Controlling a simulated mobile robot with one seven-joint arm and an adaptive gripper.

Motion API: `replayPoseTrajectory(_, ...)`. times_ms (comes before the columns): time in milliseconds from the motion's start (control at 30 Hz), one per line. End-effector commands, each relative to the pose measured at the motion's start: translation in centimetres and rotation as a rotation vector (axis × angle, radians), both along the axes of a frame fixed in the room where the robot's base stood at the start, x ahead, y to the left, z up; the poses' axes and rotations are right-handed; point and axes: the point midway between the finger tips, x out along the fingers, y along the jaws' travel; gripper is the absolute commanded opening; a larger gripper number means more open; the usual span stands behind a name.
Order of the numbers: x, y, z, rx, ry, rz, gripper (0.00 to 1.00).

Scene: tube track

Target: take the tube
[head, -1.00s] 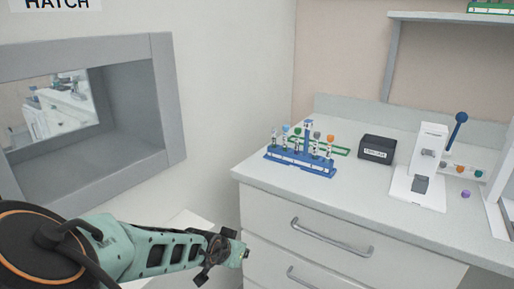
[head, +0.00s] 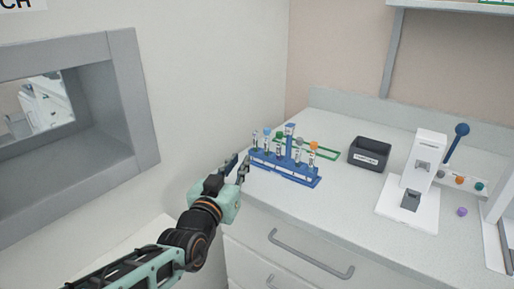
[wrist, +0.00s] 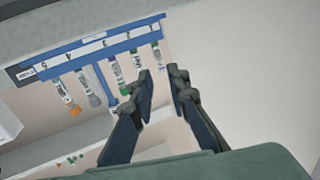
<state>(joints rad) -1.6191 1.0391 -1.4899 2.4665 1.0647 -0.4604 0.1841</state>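A blue rack (head: 284,169) holds several upright capped tubes near the counter's left edge. Their caps include a green one (head: 279,135), a grey one (head: 299,142) and an orange one (head: 313,146), with blue ones at the left end. A tall blue post stands among them. The rack (wrist: 95,45) also shows in the wrist view, with numbered slots. The green-capped tube (wrist: 120,80) hangs left of the fingers there. My gripper (head: 238,168) is open and empty, just left of the rack's left end. In the wrist view its fingers (wrist: 163,78) are spread apart, nothing visible between them.
A green rack frame (head: 325,150) lies behind the blue rack. A dark labelled box (head: 369,153) and a white device (head: 413,185) stand to the right. A purple cap (head: 462,212) lies on the counter (head: 350,215). The wall hatch (head: 130,110) is at left.

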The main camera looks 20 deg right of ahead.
Motion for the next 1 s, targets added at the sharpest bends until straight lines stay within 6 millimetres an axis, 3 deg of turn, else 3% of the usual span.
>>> replayPoseTrajectory(1000, 7.4, -6.5, -0.4, 0.003, -0.006, -0.005, 0.15)
